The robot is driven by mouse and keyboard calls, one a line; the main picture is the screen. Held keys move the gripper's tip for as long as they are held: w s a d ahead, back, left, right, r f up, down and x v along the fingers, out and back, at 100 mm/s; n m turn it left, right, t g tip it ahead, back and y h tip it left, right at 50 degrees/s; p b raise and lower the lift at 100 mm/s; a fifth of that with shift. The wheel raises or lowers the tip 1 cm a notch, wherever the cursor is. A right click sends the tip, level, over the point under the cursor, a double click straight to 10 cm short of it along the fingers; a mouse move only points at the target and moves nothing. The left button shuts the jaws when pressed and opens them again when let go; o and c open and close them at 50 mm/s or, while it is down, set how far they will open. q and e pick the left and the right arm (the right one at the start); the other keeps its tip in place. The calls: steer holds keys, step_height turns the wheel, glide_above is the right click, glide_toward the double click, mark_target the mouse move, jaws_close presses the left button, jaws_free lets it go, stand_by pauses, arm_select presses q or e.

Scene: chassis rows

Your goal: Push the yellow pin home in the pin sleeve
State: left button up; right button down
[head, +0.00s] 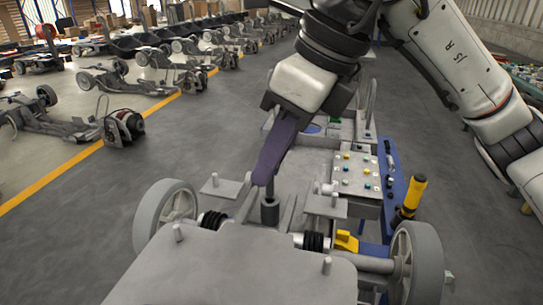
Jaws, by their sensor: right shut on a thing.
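My right gripper (298,104) is shut on a long purple bar (273,155). The bar slants down and left, and its lower end is just above a dark upright cylinder (270,212) on the chassis, which looks like the pin sleeve. I cannot tell whether the bar touches it. No yellow pin is clear there; the bar may hide it. A yellow block (346,241) sits on the chassis by the right wheel. A yellow-topped cylinder with a dark lower part (413,193) stands to the right. My left gripper is not in view.
The chassis has a grey plate (235,275) in front, a left wheel (165,208) and a right wheel (418,262). Behind it is a panel with coloured buttons (357,172). More chassis (45,125) stand in rows at the left.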

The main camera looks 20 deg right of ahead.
mark_target(272, 196)
steer(key=shift+f+b, duration=0.7)
steer(key=shift+f, duration=0.15)
stand_by(0.3)
steer(key=shift+f+b, duration=0.9)
steer(key=shift+f, duration=0.15)
steer(key=c, duration=1.6)
jaws_free()
steer(key=shift+o, duration=0.2)
